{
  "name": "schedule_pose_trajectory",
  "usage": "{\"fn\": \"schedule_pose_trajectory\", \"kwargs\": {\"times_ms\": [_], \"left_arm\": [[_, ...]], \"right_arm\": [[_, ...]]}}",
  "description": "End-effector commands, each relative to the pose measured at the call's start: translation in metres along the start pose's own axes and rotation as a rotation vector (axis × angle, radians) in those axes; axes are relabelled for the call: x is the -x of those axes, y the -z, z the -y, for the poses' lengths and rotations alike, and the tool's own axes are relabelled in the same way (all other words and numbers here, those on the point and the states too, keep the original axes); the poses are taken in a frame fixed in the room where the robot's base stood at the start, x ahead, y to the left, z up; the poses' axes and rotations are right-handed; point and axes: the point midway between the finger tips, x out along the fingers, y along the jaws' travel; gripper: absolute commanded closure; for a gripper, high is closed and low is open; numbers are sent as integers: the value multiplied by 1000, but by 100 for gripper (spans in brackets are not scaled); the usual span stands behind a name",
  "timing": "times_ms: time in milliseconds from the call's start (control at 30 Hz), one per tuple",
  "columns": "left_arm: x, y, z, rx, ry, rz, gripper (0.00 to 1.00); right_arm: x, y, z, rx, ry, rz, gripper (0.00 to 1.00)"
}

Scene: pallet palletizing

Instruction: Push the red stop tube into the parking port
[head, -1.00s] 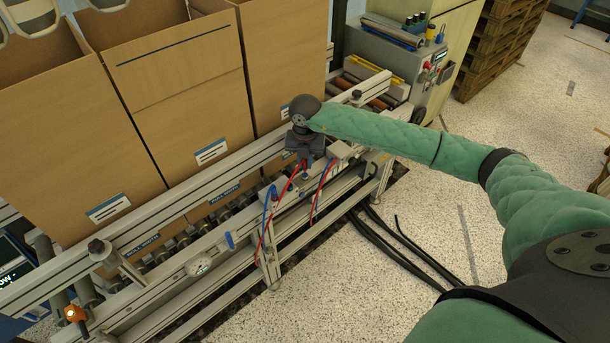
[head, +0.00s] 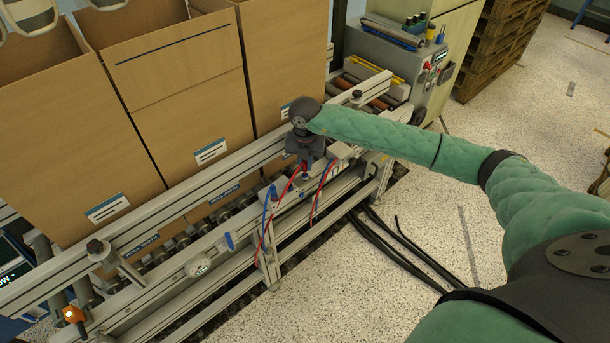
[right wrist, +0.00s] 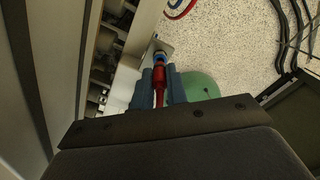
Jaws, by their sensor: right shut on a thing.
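My right gripper (head: 304,153) is over the near rail of the roller conveyor. In the right wrist view its two dark fingers (right wrist: 160,88) are shut on the red stop tube (right wrist: 160,74), one on each side. The tube's far end meets a blue-ringed fitting (right wrist: 160,56) on a metal plate; this looks like the parking port. I cannot tell how deep the tube sits in it. In the head view the red stop tube (head: 296,178) hangs down from below the gripper, and the port is mostly hidden.
Tall open cartons (head: 170,100) stand on the conveyor just behind the rail (head: 190,205). A second red tube (head: 323,185) and a blue tube (head: 266,210) hang nearby. A grey control cabinet (head: 400,65) stands behind right. Black cables (head: 400,250) lie on otherwise open floor.

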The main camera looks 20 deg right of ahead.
Motion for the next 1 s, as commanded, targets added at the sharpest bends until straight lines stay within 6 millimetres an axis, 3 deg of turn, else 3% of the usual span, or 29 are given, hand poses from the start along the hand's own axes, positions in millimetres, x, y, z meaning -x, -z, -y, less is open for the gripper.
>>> {"fn": "schedule_pose_trajectory", "kwargs": {"times_ms": [1000], "left_arm": [[-12,-2,1,0,0,0,64]], "right_arm": [[-18,0,0,0,0,0,100]]}}
